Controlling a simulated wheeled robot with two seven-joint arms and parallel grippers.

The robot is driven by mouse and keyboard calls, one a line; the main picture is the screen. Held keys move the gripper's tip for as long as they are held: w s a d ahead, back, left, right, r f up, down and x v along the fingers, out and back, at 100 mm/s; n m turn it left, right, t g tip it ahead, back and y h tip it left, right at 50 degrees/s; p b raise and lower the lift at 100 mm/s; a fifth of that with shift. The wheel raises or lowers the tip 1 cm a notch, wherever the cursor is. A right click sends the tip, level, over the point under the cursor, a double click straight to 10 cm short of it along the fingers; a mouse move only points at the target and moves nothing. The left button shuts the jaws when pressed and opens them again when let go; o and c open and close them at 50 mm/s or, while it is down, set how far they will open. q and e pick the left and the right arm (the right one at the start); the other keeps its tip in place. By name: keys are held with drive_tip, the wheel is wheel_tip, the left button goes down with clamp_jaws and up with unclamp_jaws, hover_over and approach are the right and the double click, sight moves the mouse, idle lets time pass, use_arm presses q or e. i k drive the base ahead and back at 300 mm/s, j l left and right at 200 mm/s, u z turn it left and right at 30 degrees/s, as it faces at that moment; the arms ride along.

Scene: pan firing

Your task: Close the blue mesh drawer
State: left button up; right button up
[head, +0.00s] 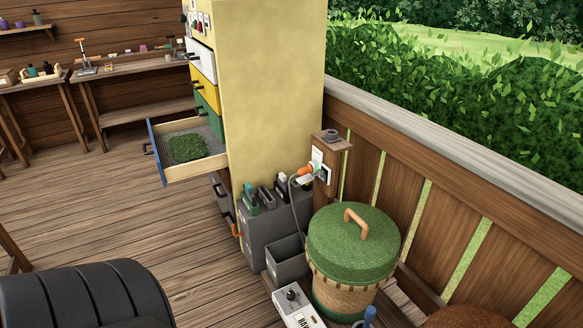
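The blue mesh drawer (157,158) is pulled out to the left from the yellow cabinet (268,75). It has a blue front with a dark handle (148,148), light wooden side walls and a mesh bottom. A green, moss-like pad (187,148) lies inside it. Above it, a green, a yellow and a white drawer front show on the same cabinet side. Neither of my grippers is in view.
A black padded seat (85,295) stands at bottom left. Grey bins (268,225), a green-lidded basket (350,250) and a white device (298,308) stand right of the cabinet, by the wooden railing (450,150). The plank floor (100,215) left of the drawer is clear.

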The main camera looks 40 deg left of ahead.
sight(183, 148)
drive_tip(key=j+u, duration=0.2)
drive_tip(key=u, duration=0.7)
drive_tip(key=i+j+u, duration=0.1)
drive_tip(key=j+u, duration=0.15)
drive_tip(key=j, duration=0.15)
drive_tip(key=i+j+u, duration=0.2)
drive_tip(key=j, duration=0.25)
drive_tip(key=i+j+u, duration=0.1)
drive_tip(key=j+u, duration=0.15)
drive_tip(key=j, duration=0.15)
drive_tip(key=i+j+u, duration=0.25)
drive_tip(key=k+j, duration=0.1)
